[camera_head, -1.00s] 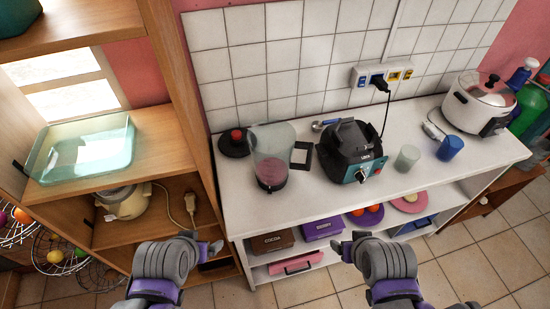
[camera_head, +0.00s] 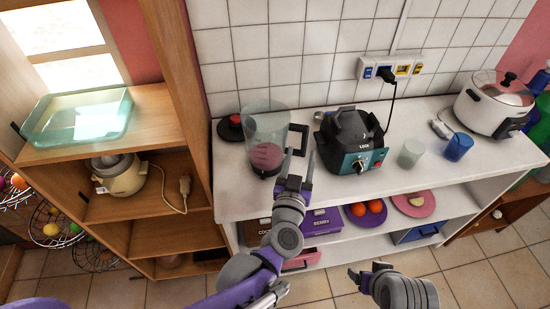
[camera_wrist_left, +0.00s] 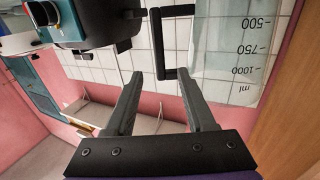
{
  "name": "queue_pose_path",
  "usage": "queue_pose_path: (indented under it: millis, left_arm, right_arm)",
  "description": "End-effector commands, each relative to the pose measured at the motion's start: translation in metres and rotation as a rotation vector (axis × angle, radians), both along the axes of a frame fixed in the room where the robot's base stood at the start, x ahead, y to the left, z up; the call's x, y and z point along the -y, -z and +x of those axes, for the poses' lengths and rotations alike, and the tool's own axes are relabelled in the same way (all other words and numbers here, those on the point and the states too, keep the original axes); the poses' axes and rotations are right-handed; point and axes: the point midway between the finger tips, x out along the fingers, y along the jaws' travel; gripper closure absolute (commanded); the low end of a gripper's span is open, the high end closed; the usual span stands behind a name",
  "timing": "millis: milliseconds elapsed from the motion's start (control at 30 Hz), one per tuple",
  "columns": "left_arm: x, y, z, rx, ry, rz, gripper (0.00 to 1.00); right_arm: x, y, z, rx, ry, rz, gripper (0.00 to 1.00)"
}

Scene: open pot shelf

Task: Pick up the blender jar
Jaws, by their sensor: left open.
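The blender jar (camera_head: 266,140) is clear with a reddish content low inside and a dark handle on its right side. It stands upright on the white counter. My left gripper (camera_head: 298,157) is open at the handle side of the jar. In the left wrist view the jar (camera_wrist_left: 222,38), with its ml marks, is at the upper right. Its black handle (camera_wrist_left: 158,45) appears ahead of the open left fingers (camera_wrist_left: 158,82), between their tips; contact cannot be made out. My right gripper (camera_head: 358,279) is low in front of the counter, its jaws unclear.
The black blender base (camera_head: 349,140) stands right of the jar, close to my left gripper. A dark lid (camera_head: 231,128) lies left of the jar. A clear cup (camera_head: 411,152), a blue cup (camera_head: 458,147) and a rice cooker (camera_head: 494,104) are farther right. A wooden shelf (camera_head: 165,120) borders the left.

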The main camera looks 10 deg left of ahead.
Motion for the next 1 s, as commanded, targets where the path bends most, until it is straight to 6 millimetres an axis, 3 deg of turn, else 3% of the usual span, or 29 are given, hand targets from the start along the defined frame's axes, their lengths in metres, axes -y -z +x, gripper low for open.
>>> queue_pose_path:
  millis: [300, 567, 800, 1000]
  left_arm:
    - [0.003, 0.000, 0.046, 0.001, -0.008, 0.001, 0.45]
    - [0.005, 0.003, 0.066, 0.001, -0.007, 0.001, 0.45]
    - [0.009, 0.007, 0.099, 0.001, -0.007, 0.000, 0.45]
    - [0.010, 0.008, 0.107, 0.001, -0.006, 0.001, 0.45]
  right_arm:
    - [0.000, -0.005, 0.001, 0.002, 0.000, 0.000, 0.28]
    - [0.000, -0.008, 0.002, 0.003, 0.000, 0.000, 0.28]
    - [0.000, -0.015, 0.003, 0.006, 0.000, 0.000, 0.28]
    - [0.000, -0.016, 0.003, 0.006, 0.000, 0.000, 0.28]
